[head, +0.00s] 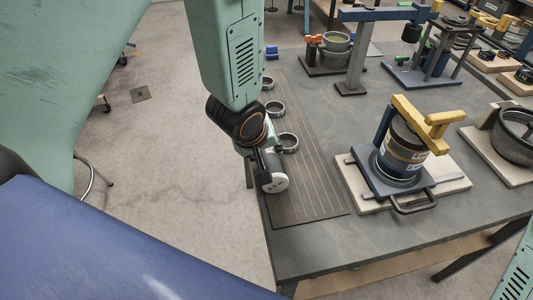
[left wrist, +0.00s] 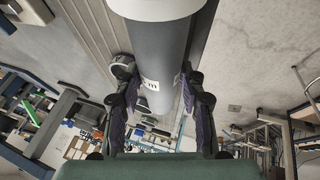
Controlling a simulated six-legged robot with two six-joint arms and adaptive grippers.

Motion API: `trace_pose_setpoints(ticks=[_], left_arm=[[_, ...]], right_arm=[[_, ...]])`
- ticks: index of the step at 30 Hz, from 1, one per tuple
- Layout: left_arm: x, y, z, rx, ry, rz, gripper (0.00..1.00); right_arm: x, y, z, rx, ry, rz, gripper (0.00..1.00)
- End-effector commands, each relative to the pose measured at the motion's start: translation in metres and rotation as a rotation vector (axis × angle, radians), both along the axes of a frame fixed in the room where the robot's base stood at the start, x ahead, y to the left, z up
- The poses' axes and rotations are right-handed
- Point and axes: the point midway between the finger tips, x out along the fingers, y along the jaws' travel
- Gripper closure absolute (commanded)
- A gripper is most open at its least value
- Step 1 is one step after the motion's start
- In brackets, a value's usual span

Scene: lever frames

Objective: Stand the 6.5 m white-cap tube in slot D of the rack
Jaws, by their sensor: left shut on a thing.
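My left gripper (head: 263,168) is shut on a tube with a white cap (head: 276,184), whose end faces the head camera; the small print on it is too small to read. In the left wrist view the grey tube (left wrist: 160,60) runs between the two fingers (left wrist: 158,98), with a white label ending in "m". The tube is tilted over the grooved dark board (head: 315,195) at the table's left edge. Metal rings (head: 288,142) stand in a row on this board, beyond the gripper. I cannot read slot letters, and the gripper may hide part of the row.
Right of the board, a press-like fixture with a dark can and yellow lever (head: 405,150) stands on a pale base. More lever frames (head: 358,50) stand further back. The grey table (head: 330,255) is clear at the front; floor lies to the left.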

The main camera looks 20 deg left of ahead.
Motion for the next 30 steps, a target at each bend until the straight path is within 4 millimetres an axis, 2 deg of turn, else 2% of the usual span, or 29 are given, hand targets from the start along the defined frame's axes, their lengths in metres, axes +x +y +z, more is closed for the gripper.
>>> trace_pose_setpoints(ticks=[11, 12, 19, 30], left_arm=[[0.0026, -0.0001, -0.0035, -0.002, -0.004, 0.002, 1.0], [0.0021, -0.0001, -0.0037, -0.001, -0.003, 0.002, 0.58], [0.0019, 0.0, -0.0033, -0.001, -0.003, 0.002, 0.38], [0.0021, -0.0001, 0.0012, 0.0, -0.004, 0.0, 0.38]], right_arm=[[0.0002, 0.0, -0.0015, 0.0, 0.0, 0.001, 0.38], [0.0001, 0.0, -0.0013, 0.0, 0.0, 0.001, 0.38], [0.0001, 0.0, -0.0011, 0.0, 0.0, 0.0, 0.38], [0.0001, 0.0, 0.0007, 0.0, 0.0, 0.0, 0.38]])
